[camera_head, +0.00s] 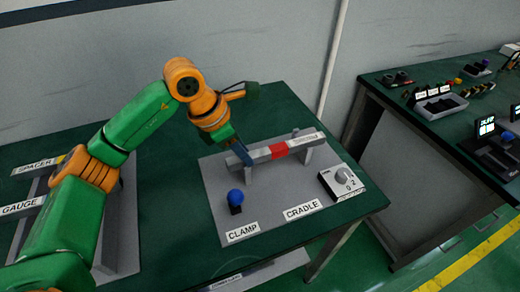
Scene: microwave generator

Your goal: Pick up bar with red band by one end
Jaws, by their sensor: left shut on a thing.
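The grey bar with a red band (279,150) lies nearly level across the cradle supports on a grey plate, in the middle of the head view. The red band is near its middle. My left gripper (242,154) comes down from above at the bar's left end and is shut on that end. The fingers are small and partly hidden, so their exact contact cannot be seen. My right gripper is not in view.
A blue knob (236,197) stands by the CLAMP label, and a dial box (342,183) sits at the plate's right. A gauge fixture (124,235) is at the left behind my arm. Another table (420,125) with several devices stands at the right.

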